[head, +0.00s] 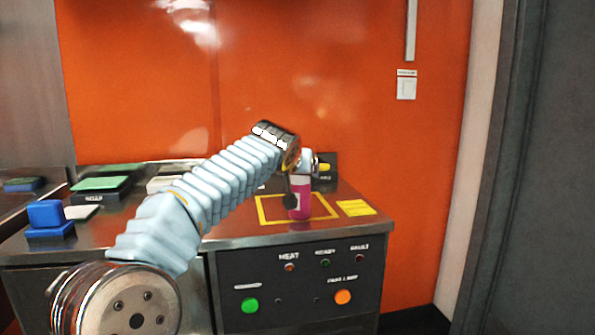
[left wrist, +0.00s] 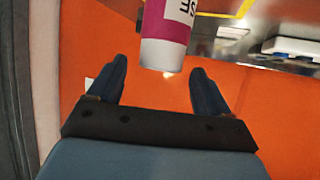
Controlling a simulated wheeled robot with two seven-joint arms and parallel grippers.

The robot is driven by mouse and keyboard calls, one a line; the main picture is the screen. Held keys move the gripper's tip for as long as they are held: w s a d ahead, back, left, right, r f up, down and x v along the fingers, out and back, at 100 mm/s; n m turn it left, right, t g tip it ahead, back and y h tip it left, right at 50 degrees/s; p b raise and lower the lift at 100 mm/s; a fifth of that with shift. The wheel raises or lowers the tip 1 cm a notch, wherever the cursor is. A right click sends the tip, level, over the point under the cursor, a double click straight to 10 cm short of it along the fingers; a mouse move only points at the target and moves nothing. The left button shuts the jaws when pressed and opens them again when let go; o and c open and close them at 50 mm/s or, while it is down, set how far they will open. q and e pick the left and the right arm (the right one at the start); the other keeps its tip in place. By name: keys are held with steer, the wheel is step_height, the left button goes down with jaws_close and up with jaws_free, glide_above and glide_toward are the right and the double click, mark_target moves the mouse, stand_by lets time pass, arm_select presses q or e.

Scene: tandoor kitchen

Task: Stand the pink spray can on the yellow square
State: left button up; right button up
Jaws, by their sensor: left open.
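The pink spray can (head: 301,204) stands upright inside the yellow square (head: 327,217), a taped outline on the steel counter. Its upper part is partly hidden by my left gripper (head: 302,182), which is at the can in the head view. In the left wrist view the can (left wrist: 168,28), pink with a white label and a pale end, shows just beyond and between the fingertips of the open gripper (left wrist: 156,68). A gap shows on each side, and I see no contact there. My right gripper is in neither view.
Yellow pads (head: 356,208) lie just right of the square. A dark box (head: 326,166) stands behind it. On the left are a blue block (head: 46,213) and a green sponge on a soap tray (head: 101,184). An orange wall (head: 360,130) closes the back.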

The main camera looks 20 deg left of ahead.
arm_select(q)
steer(key=b+v, duration=0.2)
steer(key=v, duration=0.9)
steer(key=shift+s, duration=0.2)
